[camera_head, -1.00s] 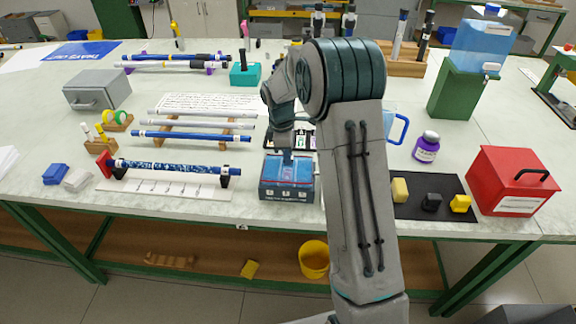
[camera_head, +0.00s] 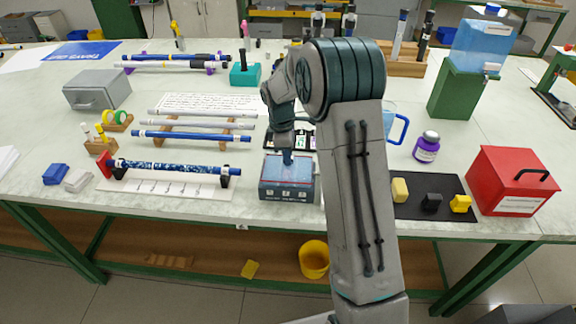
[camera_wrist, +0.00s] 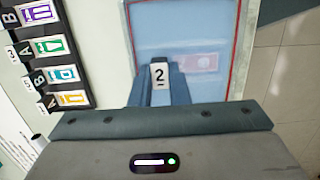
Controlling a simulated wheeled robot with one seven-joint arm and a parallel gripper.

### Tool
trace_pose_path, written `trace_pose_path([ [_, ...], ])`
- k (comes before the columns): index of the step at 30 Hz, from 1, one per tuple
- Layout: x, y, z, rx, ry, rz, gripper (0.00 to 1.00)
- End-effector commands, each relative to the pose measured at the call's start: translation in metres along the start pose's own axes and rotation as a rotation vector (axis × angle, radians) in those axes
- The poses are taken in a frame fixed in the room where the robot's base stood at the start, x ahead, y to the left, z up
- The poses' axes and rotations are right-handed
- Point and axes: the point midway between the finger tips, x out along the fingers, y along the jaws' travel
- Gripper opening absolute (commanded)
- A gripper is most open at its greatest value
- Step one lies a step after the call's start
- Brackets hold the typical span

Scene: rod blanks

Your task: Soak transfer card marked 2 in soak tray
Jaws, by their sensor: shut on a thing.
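My gripper (camera_head: 287,162) points down over the soak tray (camera_head: 287,194), a blue box with a pale blue, water-like surface. In the wrist view the fingers (camera_wrist: 159,90) are shut on a small white tab marked 2, the transfer card (camera_wrist: 159,74). The tray (camera_wrist: 235,60) lies beneath it, with a reddish rim. A faint pink-red patch (camera_wrist: 203,62) shows inside the tray; I cannot tell whether it is part of the card. The card is too small to make out in the head view, and its lower part is hidden.
A black card holder (camera_wrist: 62,60) with several marked cards stands left of the tray. A rod (camera_head: 175,168) on a stand lies left of the tray. My arm hides the area to the right; beyond it are a dark mat (camera_head: 420,208) and a red box (camera_head: 513,181).

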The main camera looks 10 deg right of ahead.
Motion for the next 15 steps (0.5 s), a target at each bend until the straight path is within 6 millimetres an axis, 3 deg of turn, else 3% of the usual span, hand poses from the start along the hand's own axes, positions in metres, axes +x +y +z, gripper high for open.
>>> trace_pose_path([
  [8,-0.003,0.0,0.0,0.0,0.0,0.0,0.01],
  [15,-0.022,0.0,0.003,0.0,0.0,0.001,0.01],
])
